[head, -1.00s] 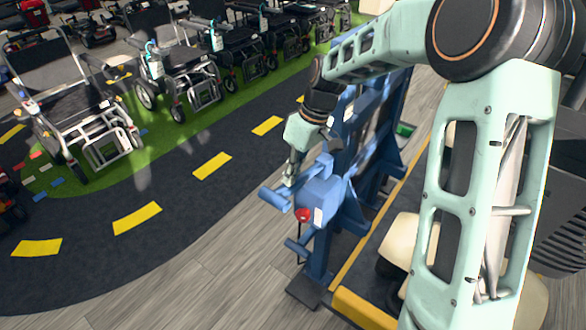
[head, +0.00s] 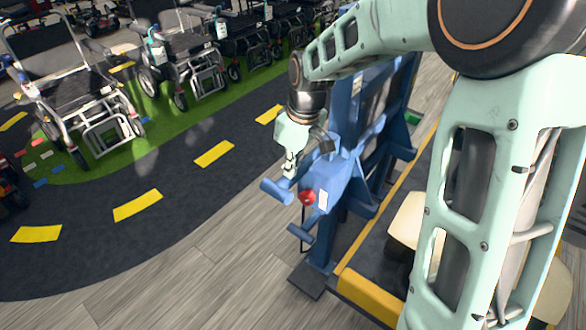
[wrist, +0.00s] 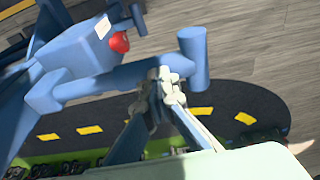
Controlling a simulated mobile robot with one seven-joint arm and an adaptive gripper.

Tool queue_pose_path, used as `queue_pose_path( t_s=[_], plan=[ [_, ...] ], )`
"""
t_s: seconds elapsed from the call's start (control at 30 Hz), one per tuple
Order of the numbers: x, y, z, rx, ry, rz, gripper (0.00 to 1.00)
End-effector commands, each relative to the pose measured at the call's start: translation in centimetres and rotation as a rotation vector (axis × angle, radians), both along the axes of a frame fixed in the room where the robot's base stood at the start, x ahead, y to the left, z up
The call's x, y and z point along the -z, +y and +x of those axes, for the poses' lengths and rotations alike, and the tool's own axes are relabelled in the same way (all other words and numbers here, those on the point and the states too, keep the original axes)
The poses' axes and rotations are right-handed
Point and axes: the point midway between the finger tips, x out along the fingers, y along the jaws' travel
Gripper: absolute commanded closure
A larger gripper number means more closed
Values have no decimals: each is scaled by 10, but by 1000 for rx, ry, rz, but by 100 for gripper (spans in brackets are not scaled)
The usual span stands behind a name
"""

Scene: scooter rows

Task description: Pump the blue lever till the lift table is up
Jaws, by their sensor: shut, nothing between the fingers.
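The blue lever (head: 277,191) is a short arm with a cross handle, sticking out left from the blue pump housing (head: 326,180). In the wrist view the lever's handle (wrist: 194,60) stands right of the fingertips. My gripper (head: 290,169) is over the lever arm, just inboard of the handle. In the wrist view its shut fingers (wrist: 165,80) are at the lever arm, seemingly touching it, with nothing between them. The lift table seems to be the dark platform with a yellow edge (head: 368,296); my arm hides much of it, so its height is unclear.
A red knob (head: 307,196) and a lower blue pedal-like bar (head: 300,233) are close below the lever. The blue upright frame (head: 370,125) stands behind. Wheelchairs (head: 80,90) line the green strip. Grey wood floor (head: 215,265) to the left is clear.

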Motion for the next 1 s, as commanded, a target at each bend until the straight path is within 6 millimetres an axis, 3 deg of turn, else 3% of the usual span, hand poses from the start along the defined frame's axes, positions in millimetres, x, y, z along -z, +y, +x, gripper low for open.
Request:
queue_pose_path(
  t_s=[0.03,0.3,0.6,1.0],
  plan=[
    [16,2,-2,-5,-22,-19,100],
    [43,4,-5,-4,-136,-107,100],
    [60,2,-5,1,-175,-140,100],
    [69,2,-5,0,-170,-140,100]
  ],
)
